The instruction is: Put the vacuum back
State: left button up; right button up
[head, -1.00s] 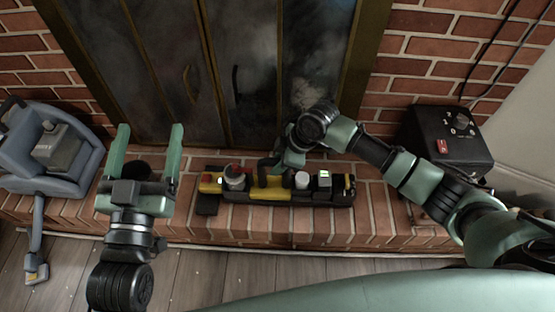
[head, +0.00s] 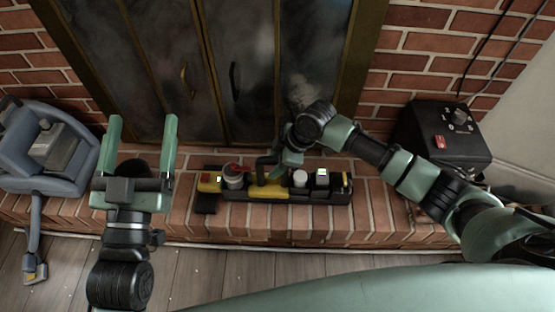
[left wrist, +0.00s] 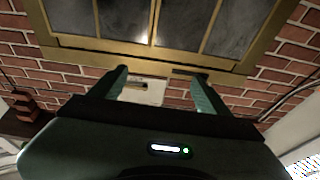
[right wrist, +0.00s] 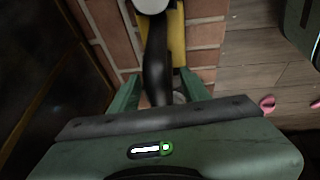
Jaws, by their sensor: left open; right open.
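A blue-grey machine (head: 45,150) that looks like a portable vacuum sits at the far left of the brick ledge in the head view. Its grey tube and nozzle (head: 36,240) hang down to the floor. My left gripper (head: 142,128) is open and empty, right of that machine and apart from it. My right gripper (head: 284,160) is open at the handle. In the right wrist view the black handle (right wrist: 157,60) runs between its fingers. Firm contact cannot be told.
The fireplace doors (head: 225,75) stand close behind the ledge. A black control box (head: 440,135) with a red switch sits at the right, with cables above it. Wooden floor (head: 200,275) lies in front. A pale plate (left wrist: 143,90) shows beyond my left fingers in the left wrist view.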

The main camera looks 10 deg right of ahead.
jog(key=shift+r, duration=0.25)
jog(key=p+v, duration=0.2)
jog(key=v, duration=0.4)
jog(key=p+v, duration=0.2)
jog(key=v, duration=0.3)
jog(key=s+a+m+t+y, duration=0.2)
jog(key=s+a+m+t, duration=0.2)
jog(key=s+a, duration=0.4)
pick_arm(q)
jog(key=s+a+f+g+y, duration=0.1)
jog(key=s+a+f+g, duration=0.1)
jog(key=f+g, duration=0.3)
jog(key=s+a+f+g+y, duration=0.2)
jog(key=f+g, duration=0.4)
jog(key=f, duration=0.7)
jog(key=shift+s, duration=0.8)
pick_arm(e)
jog(key=s+d+r+m+t+h, duration=0.3)
jog(key=s+d+m+h, duration=0.1)
jog(key=d+m, duration=0.4)
jog(key=shift+s+d+r+m, duration=0.25)
jog(key=shift+s+d+m, duration=0.15)
jog(key=shift+s+d, duration=0.35)
pick_arm(q)
jog(key=shift+f+g+p, duration=0.1)
jog(key=shift+g+p, duration=0.2)
pick_arm(e)
jog(key=shift+w+f, duration=0.1)
